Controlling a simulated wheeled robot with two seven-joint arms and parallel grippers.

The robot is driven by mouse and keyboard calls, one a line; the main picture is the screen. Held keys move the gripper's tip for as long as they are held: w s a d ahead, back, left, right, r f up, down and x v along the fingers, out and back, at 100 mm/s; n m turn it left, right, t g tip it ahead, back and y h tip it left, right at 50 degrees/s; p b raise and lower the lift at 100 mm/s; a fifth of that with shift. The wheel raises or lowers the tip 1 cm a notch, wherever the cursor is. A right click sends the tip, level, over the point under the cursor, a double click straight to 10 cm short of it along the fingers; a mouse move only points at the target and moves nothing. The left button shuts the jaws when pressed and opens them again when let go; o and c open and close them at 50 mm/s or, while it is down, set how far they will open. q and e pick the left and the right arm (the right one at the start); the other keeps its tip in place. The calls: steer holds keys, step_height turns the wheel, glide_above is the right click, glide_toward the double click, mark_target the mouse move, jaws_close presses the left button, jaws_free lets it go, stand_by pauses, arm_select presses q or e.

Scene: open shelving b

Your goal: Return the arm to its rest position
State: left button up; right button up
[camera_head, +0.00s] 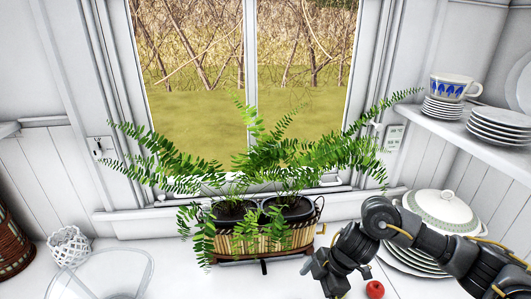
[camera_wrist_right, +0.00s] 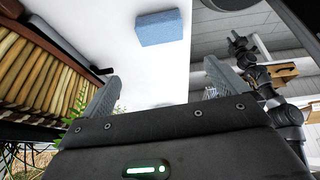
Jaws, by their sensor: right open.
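My right arm comes in from the right in the head view, bent over the white counter. Its gripper (camera_head: 328,278) is low in the picture, in front of the planter and left of a small red round thing. In the right wrist view the two fingers of this gripper (camera_wrist_right: 162,84) stand wide apart with nothing between them. A blue block (camera_wrist_right: 160,27) lies on a white surface beyond the fingertips, apart from them. My left gripper cannot be made out in either view.
A fern planter basket (camera_head: 262,242) stands before the window. The red round thing (camera_head: 375,290) and a lidded white tureen (camera_head: 440,211) on stacked plates are near my right arm. A shelf (camera_head: 455,133) with dishes is at right. A white lattice holder (camera_head: 69,246) stands left.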

steer(key=s+a+m+t+y, duration=0.25)
steer(key=a+t+y, duration=0.2)
steer(key=a, duration=0.85)
steer(key=s+d+f+m+h, duration=0.45)
steer(key=s+d+m, duration=0.25)
steer(key=s+d, duration=0.35)
steer(key=s+d+f+m+h, duration=0.45)
steer(key=s+d+m, duration=0.25)
steer(key=s+d, duration=0.35)
step_height(320, 180, down, 29)
steer(key=s+d+g+b, duration=0.1)
steer(key=s+g, duration=0.1)
steer(key=g, duration=0.1)
steer(key=s+d+f+b, duration=0.1)
steer(key=s+d+f, duration=0.2)
steer(key=s+f, duration=1.2)
steer(key=shift+s+g+h, duration=0.35)
steer(key=shift+s, duration=0.1)
